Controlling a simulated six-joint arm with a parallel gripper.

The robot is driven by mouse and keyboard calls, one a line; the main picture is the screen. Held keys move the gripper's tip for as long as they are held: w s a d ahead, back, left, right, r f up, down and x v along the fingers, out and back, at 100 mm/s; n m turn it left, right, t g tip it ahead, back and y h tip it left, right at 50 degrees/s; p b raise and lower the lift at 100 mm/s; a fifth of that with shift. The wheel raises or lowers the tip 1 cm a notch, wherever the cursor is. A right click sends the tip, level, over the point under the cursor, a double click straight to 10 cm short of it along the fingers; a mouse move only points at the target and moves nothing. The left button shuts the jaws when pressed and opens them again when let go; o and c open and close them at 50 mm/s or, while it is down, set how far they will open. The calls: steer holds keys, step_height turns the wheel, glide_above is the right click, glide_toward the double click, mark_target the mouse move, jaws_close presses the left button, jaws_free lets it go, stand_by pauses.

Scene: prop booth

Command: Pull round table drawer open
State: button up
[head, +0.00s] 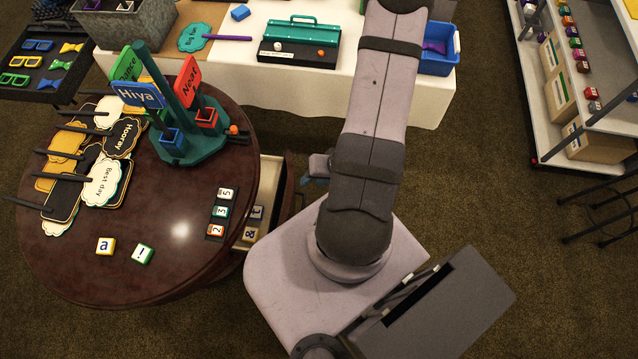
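The round table (180,225) has a dark, glossy brown top and stands at the left. Its drawer (269,172) sticks out from under the right edge of the top, partly open. The drawer has a cream inside and a dark brown front (290,187). Letter blocks (257,212) lie inside it. My gripper (314,180) is just right of the drawer front, mostly hidden by my arm. I cannot see its fingertips clearly, nor whether it touches the drawer or its handle.
On the round table are a green stand (190,140) with signs, word cutouts (103,183), number blocks (219,212) and two loose letter blocks (105,246). A white-clothed table (235,75) stands behind. A shelf (555,85) and a stool (605,212) are at right. Carpet (480,160) between is clear.

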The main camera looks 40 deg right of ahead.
steer(key=w+a+f+n+b, duration=0.1)
steer(key=w+f+b, duration=0.1)
steer(key=f+b, duration=0.1)
steer(key=w+a+f+n+b, duration=0.1)
steer(key=w+a+f+b, duration=0.1)
steer(key=b, duration=0.3)
steer(key=w+a+f+n+b, duration=0.1)
steer(key=f+b, duration=0.3)
steer(key=shift+w+a+f, duration=0.2)
steer(key=shift+w+f, duration=0.15)
steer(key=shift+w, duration=0.05)
steer(key=m+g+h, duration=0.1)
steer(key=m+g, duration=0.2)
steer(key=m, duration=0.2)
glide_toward(304, 203)
steer(key=shift+s+a+p, duration=0.2)
steer(key=shift+a+p, duration=0.05)
steer(key=shift+p, duration=0.2)
steer(key=shift+f, duration=0.15)
steer(key=shift+w+a+f+b, duration=0.15)
steer(key=shift+f+b, duration=0.65)
steer(key=shift+f, duration=0.35)
steer(key=shift+w+a+f+b, duration=0.2)
steer(key=shift+f+b, duration=0.6)
steer(key=shift+f, duration=0.35)
steer(key=shift+w+a+f+b, duration=0.1)
steer(key=shift+w+f+b, duration=0.05)
steer(key=shift+f+b, duration=0.85)
steer(key=shift+f, duration=0.15)
steer(key=shift+c, duration=0.7)
